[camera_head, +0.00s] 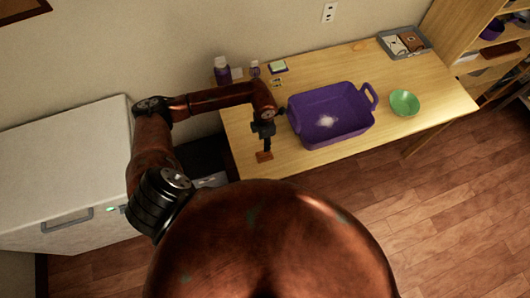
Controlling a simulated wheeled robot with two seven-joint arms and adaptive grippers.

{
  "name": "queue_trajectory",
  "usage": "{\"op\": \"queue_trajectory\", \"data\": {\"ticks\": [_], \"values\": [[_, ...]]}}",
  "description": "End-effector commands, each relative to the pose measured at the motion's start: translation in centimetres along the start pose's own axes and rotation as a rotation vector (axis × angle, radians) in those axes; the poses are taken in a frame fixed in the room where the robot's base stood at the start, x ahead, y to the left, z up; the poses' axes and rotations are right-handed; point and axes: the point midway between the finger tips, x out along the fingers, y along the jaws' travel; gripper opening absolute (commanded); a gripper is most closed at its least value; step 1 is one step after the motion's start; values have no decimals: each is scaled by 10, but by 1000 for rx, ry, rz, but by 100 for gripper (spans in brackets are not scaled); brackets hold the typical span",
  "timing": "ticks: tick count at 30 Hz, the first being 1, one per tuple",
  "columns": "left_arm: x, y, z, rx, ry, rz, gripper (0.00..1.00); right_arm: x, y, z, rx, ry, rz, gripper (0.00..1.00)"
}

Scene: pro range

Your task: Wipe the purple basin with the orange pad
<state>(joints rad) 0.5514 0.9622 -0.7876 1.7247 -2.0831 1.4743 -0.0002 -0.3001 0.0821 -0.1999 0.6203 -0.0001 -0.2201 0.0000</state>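The purple basin (350,133) stands on the wooden table with a handle at each end. A pale whitish smudge (327,121) marks its inside floor. The small orange pad (264,157) is left of the basin, near the table's front left part. My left gripper (266,147) points down, with its fingertips at the pad. The fingers look narrow and dark, and I cannot tell if they grip the pad or only stand over it. The pad is apart from the basin. My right gripper is not in view.
On the table (440,92) are a green bowl (404,102) right of the basin, a grey tray (423,50) with items at the back right, and purple-and-white bottles (222,70) at the back left. A white cabinet (75,150) is left; shelves (480,50) stand right.

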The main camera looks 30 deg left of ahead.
Motion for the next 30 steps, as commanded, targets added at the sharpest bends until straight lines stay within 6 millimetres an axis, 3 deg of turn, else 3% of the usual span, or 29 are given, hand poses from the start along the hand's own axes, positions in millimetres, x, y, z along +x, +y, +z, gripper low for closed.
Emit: {"op": "queue_trajectory", "data": {"ticks": [21,30], "values": [[90,-2,-1,-4,-2,-4,36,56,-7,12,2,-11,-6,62],[97,-2,0,-4,-3,-4,36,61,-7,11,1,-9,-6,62]]}}
